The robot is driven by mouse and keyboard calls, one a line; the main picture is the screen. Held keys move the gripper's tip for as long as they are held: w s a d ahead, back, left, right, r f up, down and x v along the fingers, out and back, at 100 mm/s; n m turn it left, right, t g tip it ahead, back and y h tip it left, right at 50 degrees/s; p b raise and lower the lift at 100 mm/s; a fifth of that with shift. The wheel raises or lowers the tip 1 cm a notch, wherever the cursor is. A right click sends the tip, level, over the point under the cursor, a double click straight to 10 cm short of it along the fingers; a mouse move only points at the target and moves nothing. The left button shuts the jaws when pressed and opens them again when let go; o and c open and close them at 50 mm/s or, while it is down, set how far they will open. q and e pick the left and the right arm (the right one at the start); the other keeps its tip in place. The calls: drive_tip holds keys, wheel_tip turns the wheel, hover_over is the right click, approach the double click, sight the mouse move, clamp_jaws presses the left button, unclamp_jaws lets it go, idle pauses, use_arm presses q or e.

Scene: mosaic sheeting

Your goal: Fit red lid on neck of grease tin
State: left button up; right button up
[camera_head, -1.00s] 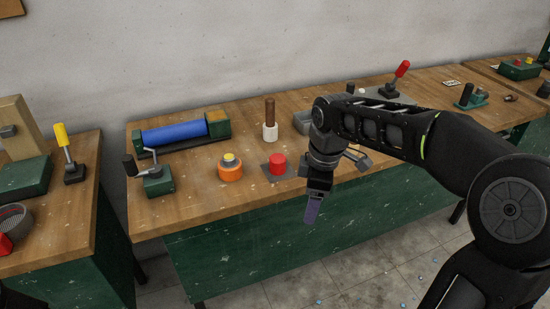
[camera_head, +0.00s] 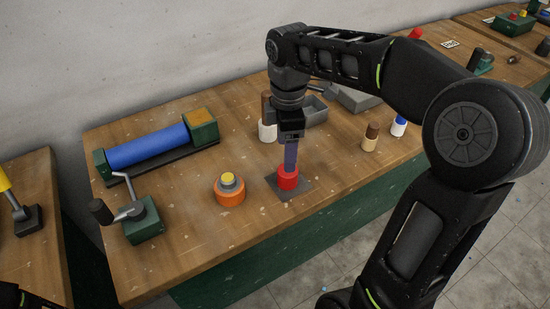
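The red lid (camera_head: 288,180) sits on a dark square pad (camera_head: 302,188) near the front edge of the bench. The grease tin (camera_head: 230,194) is orange with a grey top and a yellow neck (camera_head: 229,179). It stands upright and uncovered, to the left of the lid. My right gripper (camera_head: 289,168) points straight down at the red lid, its fingertips at the lid's top. The fingers line up in this view and hide part of the lid, so I cannot tell whether they grip it. My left gripper is out of view.
A blue roller (camera_head: 148,146) lies at the back left, with a green crank device (camera_head: 141,221) before it. A white pot (camera_head: 267,131) stands behind my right gripper. A grey tray (camera_head: 314,110) and small brush-like items (camera_head: 370,138) are to the right. Bench between tin and lid is clear.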

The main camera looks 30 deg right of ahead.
sight(288, 176)
drive_tip(key=shift+s, duration=0.25)
drive_tip(key=shift+w+f, duration=0.1)
drive_tip(key=shift+f, duration=1.15)
drive_tip(key=shift+f, duration=0.1)
drive_tip(key=f, duration=0.2)
drive_tip(key=f+p, duration=0.1)
drive_tip(key=f, duration=0.1)
drive_tip(key=shift+s+d+f, duration=0.1)
drive_tip(key=shift+s+d, duration=0.05)
drive_tip(key=shift+s, duration=0.1)
drive_tip(key=shift+f, duration=0.45)
drive_tip(key=shift+c, duration=0.4)
